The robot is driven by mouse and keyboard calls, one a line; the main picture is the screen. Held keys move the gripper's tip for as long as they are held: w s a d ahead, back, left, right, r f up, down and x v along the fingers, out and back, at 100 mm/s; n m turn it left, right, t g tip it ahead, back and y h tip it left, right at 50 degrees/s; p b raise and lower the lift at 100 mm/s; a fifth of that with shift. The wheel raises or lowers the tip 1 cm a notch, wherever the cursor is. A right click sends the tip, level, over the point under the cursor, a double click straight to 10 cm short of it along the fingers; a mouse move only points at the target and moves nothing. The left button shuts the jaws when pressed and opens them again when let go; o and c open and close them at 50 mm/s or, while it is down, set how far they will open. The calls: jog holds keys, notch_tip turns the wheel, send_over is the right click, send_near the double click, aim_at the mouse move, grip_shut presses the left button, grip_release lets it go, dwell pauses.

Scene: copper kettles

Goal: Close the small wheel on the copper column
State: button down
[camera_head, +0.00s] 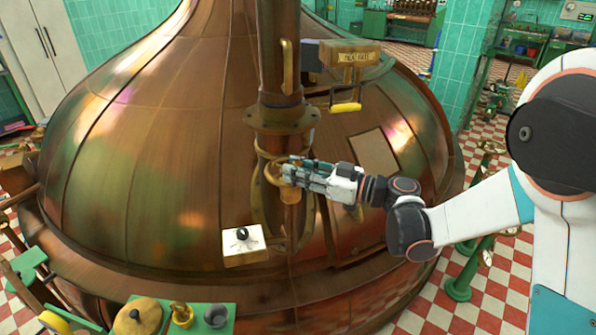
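The copper column (278,60) stands upright in front of the big copper kettle (150,150), with a wide flange (282,117) partway down. A small brass-coloured wheel (268,176) sits on the column below the flange. My gripper (288,172) reaches in from the right, and its fingertips are at the wheel's right side, overlapping it in the picture. I cannot tell whether the fingers are closed on the rim, and part of the wheel is hidden behind them.
A box with a sign (350,56) and a yellow-handled lever (346,107) are right of the column, above my gripper. A white panel with a black knob (243,243) is below left. A green panel with knobs (182,316) is at the front. Green pipe stands (460,285) are at right.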

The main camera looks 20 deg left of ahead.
aim_at(282, 182)
jog(key=shift+s+a+m+t+b, duration=0.2)
jog(key=shift+m+t+b, duration=0.15)
jog(key=shift+t, duration=0.25)
jog(key=shift+s+a+f+m+t+h+b, duration=0.1)
jog(key=shift+s+a+m+t+h+b, duration=0.2)
jog(key=shift+m+t, duration=0.45)
jog(key=shift+s+a+f+m+t+h+b, duration=0.1)
jog(key=shift+a+m+t+h+b, duration=0.25)
jog(key=shift+t, duration=0.6)
jog(key=m+t+h, duration=0.1)
jog(key=a+m+t+h, duration=0.1)
jog(key=t, duration=0.1)
jog(key=shift+s+a+r+m+b, duration=0.1)
jog(key=shift+a+m+b, duration=0.05)
jog(key=shift+m+b, duration=0.25)
jog(key=shift+a+m+t+h, duration=0.3)
jog(key=shift+m+t+h, duration=0.4)
jog(key=shift+t, duration=0.4)
jog(key=c, duration=1.4)
grip_release()
jog(key=shift+a+r, duration=0.1)
